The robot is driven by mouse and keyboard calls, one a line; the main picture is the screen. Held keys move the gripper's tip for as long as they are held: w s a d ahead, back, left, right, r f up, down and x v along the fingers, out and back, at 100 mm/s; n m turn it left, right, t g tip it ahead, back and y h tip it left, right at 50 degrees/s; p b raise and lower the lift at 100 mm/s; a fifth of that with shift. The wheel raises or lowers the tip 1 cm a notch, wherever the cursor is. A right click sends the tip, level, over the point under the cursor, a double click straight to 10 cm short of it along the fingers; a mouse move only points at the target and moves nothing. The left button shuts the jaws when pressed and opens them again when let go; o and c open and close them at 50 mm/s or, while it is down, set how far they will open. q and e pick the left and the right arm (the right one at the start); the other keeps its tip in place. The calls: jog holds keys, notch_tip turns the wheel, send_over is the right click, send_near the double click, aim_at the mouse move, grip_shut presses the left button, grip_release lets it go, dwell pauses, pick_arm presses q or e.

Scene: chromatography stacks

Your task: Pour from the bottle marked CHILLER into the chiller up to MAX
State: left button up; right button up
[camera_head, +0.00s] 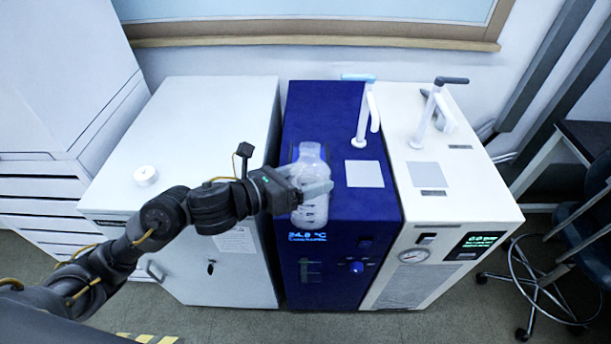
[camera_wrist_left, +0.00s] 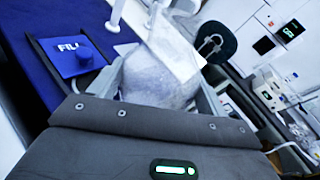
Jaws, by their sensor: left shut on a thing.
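The blue chiller (camera_head: 348,225) stands between two white units, and its front display reads about 24.8 °C. A narrow strip (camera_head: 310,270) on its front may be the level window; no level or MAX mark is readable. My left gripper (camera_head: 306,190) is shut on a translucent, graduated bottle (camera_head: 311,209) over the chiller's front left top. The bottle looks about upright; its marking is not readable. My right gripper is out of view.
A round white cap (camera_head: 145,175) lies on the left white cabinet (camera_head: 210,120). A white tap (camera_head: 366,115) and a pale square (camera_head: 364,173) are on the chiller's top. The right cream unit (camera_head: 460,190) has its own tap (camera_head: 432,110). A stool (camera_head: 570,250) stands right.

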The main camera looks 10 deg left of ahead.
pick_arm(q)
jog(key=shift+r, duration=0.15)
jog(key=shift+w+p, duration=0.15)
jog(key=shift+p, duration=0.5)
jog(key=shift+w+n+g+p, duration=0.2)
jog(key=shift+n+g+p, duration=0.15)
jog(key=shift+p, duration=0.35)
jog(key=shift+s+n+p, duration=0.1)
jog(key=shift+n+p, duration=0.15)
jog(key=shift+p, duration=0.4)
